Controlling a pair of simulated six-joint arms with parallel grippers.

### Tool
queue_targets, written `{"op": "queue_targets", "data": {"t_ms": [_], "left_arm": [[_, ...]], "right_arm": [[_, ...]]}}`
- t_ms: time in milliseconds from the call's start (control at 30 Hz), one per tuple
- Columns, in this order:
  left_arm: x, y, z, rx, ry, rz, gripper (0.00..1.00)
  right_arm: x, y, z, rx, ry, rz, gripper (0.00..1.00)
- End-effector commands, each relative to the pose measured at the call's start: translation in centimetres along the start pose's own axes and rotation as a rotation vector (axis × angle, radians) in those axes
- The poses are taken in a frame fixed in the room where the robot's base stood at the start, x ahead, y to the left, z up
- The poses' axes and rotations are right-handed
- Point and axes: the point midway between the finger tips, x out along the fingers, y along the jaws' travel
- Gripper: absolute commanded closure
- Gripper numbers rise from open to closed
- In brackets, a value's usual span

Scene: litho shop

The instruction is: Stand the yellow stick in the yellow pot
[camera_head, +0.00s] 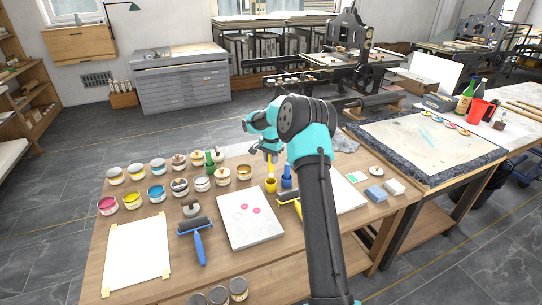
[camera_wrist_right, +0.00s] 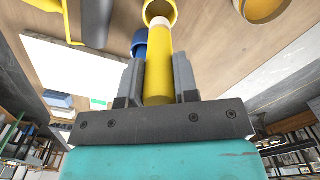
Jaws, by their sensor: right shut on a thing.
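My right gripper (camera_head: 271,155) is shut on the yellow stick (camera_wrist_right: 158,72), which also shows just below it in the head view. In the right wrist view (camera_wrist_right: 158,85) the stick sits between the two fingers, and its pale end reaches the mouth of the yellow pot (camera_wrist_right: 152,8). In the head view the yellow pot (camera_head: 270,186) stands on the table directly under the gripper, with the stick roughly upright above it. I cannot tell how deep the end is in the pot. My left gripper is not in view.
A blue pot (camera_head: 287,183) with a blue stick stands close to the right of the yellow pot. Several ink cans (camera_head: 157,193) stand at the left. A blue-handled roller (camera_head: 200,247) and a pale slab (camera_head: 249,220) lie in front. White paper (camera_head: 137,256) lies at the left.

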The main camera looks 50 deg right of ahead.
Motion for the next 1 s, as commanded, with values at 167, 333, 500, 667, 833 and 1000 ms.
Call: {"op": "queue_targets", "data": {"t_ms": [167, 333, 500, 667, 833, 1000], "left_arm": [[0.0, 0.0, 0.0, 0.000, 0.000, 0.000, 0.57], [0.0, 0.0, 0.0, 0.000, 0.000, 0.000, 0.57], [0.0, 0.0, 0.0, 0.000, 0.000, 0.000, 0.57], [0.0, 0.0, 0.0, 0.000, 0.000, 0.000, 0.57], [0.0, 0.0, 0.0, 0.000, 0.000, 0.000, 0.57], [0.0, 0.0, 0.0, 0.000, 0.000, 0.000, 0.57]], "right_arm": [[1.2, 0.0, 0.0, 0.000, -0.001, 0.001, 0.95], [2.2, 0.0, 0.0, 0.000, 0.000, 0.000, 0.95], [3.3, 0.0, 0.0, 0.000, 0.000, 0.001, 0.95], [4.3, 0.0, 0.0, 0.000, 0.000, 0.001, 0.95], [5.3, 0.0, -0.1, 0.000, 0.000, 0.001, 0.95], [6.0, 0.0, 0.0, 0.000, 0.000, 0.001, 0.95]]}}
